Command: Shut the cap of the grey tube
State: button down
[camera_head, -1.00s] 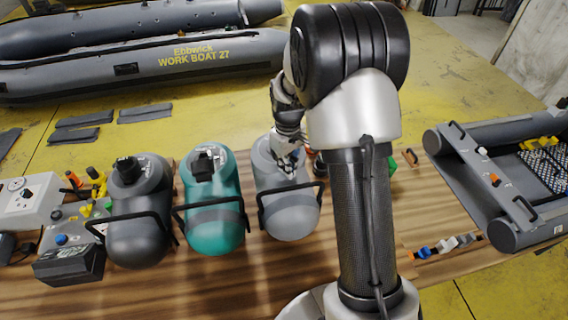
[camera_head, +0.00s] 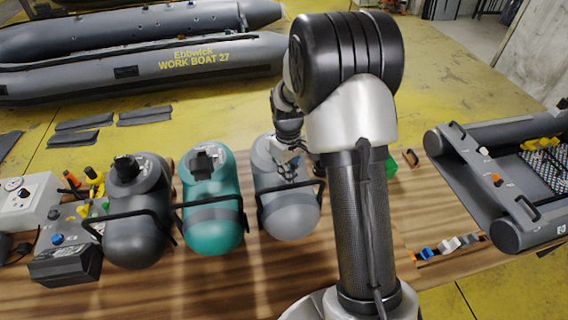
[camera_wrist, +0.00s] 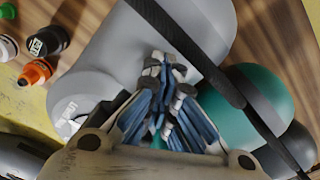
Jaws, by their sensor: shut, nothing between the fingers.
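The light grey tube (camera_head: 290,212) lies on the wooden table, rightmost of the three tubes, with a black handle bar (camera_head: 291,193) across it. It fills the upper middle of the wrist view (camera_wrist: 112,52). My gripper (camera_head: 296,168) is over its upper end. In the wrist view my fingers (camera_wrist: 168,72) are closed together over the grey surface, with nothing seen between them. Printed lettering shows on the tube's pale end (camera_wrist: 72,112). The cap is hidden behind my gripper and arm, so I cannot tell whether it is open or shut, or whether my fingers touch it.
The teal tube (camera_head: 212,226) stands left of the grey one, then a dark grey tube (camera_head: 138,238); both have black caps. Small bottles (camera_wrist: 48,42) are near my gripper in the wrist view. A small boat section (camera_head: 455,180) is at right. Bare table lies in front of the tubes.

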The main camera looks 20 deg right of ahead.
jog(key=shift+w+d+r+p, duration=0.2)
jog(key=shift+w+r+p, duration=1)
jog(key=shift+r, duration=0.3)
jog(key=shift+w+r, duration=0.2)
jog(key=shift+w, duration=0.05)
jog(key=shift+w+d+f, duration=0.15)
jog(key=shift+w, duration=0.35)
jog(key=shift+s+r+p, duration=0.1)
jog(key=shift+r+p, duration=0.4)
jog(key=shift+w+d+r+p, duration=0.15)
jog(key=shift+w+r+p, duration=0.4)
jog(key=shift+w, duration=0.1)
jog(key=shift+w+d+r+p, duration=0.1)
jog(key=shift+w+r+p, duration=0.15)
jog(key=shift+w, duration=0.25)
jog(key=shift+w+d+r+p, duration=0.1)
jog(key=shift+w+r+p, duration=0.05)
jog(key=shift+w+p, duration=0.25)
jog(key=shift+w+d+r+p, duration=0.15)
jog(key=shift+w+p, duration=0.15)
jog(key=shift+w, duration=0.55)
jog(key=shift+w+d+r+p, duration=0.15)
jog(key=shift+w+p, duration=0.1)
jog(key=shift+w, duration=0.55)
jog(key=shift+w+f, duration=0.1)
jog(key=shift+w+d+f, duration=0.15)
jog(key=shift+w, duration=0.45)
